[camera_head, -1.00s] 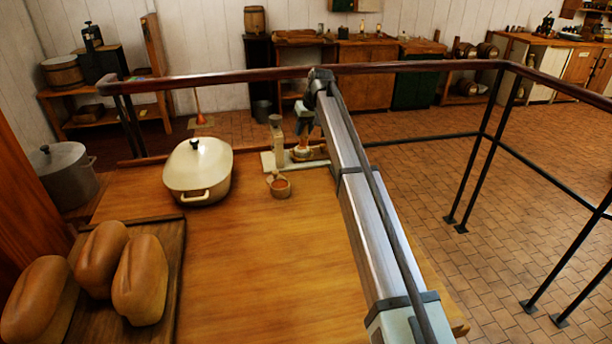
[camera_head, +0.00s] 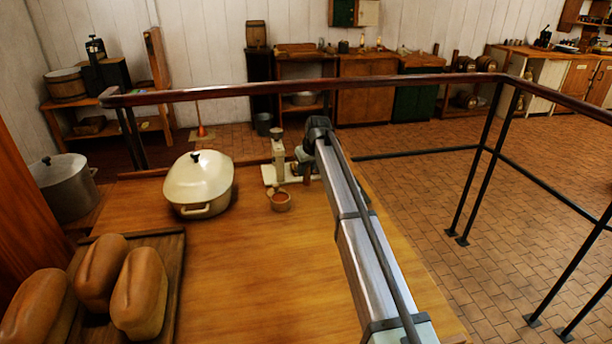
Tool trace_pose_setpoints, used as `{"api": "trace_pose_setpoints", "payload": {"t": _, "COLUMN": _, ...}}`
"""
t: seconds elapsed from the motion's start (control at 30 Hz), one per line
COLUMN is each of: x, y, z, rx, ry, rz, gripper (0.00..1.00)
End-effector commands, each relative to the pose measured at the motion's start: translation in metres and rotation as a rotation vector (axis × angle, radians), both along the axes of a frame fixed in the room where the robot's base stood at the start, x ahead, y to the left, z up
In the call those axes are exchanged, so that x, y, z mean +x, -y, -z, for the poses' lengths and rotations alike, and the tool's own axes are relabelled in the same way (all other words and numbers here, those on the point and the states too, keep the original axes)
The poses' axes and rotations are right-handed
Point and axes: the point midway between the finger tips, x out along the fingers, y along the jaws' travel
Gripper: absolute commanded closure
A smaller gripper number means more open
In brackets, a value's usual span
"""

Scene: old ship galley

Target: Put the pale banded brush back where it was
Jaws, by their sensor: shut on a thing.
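My gripper (camera_head: 304,168) is at the far end of the table, partly hidden behind my arm. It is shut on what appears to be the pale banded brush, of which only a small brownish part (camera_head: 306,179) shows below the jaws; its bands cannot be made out. The gripper is low, just right of a pale upright stand (camera_head: 278,160) with a flat pale base (camera_head: 272,181). The held thing is over or beside the right part of that base; I cannot tell whether it touches.
A small brown cup (camera_head: 280,203) stands just in front of the base. A lidded cream pot (camera_head: 198,180) is to its left. Several loaves lie on a board (camera_head: 172,272) at the near left. A railing (camera_head: 400,81) runs beyond the table. The table's middle (camera_head: 265,275) is clear.

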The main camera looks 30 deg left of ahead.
Motion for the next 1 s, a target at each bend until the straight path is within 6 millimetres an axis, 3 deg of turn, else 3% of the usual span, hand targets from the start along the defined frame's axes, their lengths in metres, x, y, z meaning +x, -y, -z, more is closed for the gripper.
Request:
{"api": "trace_pose_setpoints", "payload": {"t": 0.2, "x": 0.0, "y": 0.0, "z": 0.024, "rx": 0.0, "ry": 0.0, "rz": 0.0, "gripper": 1.0}}
{"api": "trace_pose_setpoints", "payload": {"t": 0.6, "x": 0.0, "y": 0.0, "z": 0.028, "rx": 0.0, "ry": 0.0, "rz": 0.0, "gripper": 1.0}}
{"api": "trace_pose_setpoints", "payload": {"t": 0.63, "x": 0.0, "y": 0.0, "z": 0.027, "rx": 0.0, "ry": 0.0, "rz": 0.0, "gripper": 0.67}}
{"api": "trace_pose_setpoints", "payload": {"t": 0.87, "x": 0.0, "y": 0.0, "z": 0.027, "rx": 0.0, "ry": 0.0, "rz": 0.0, "gripper": 0.45}}
{"api": "trace_pose_setpoints", "payload": {"t": 1.0, "x": 0.0, "y": 0.0, "z": 0.027, "rx": 0.0, "ry": 0.0, "rz": 0.0, "gripper": 0.44}}
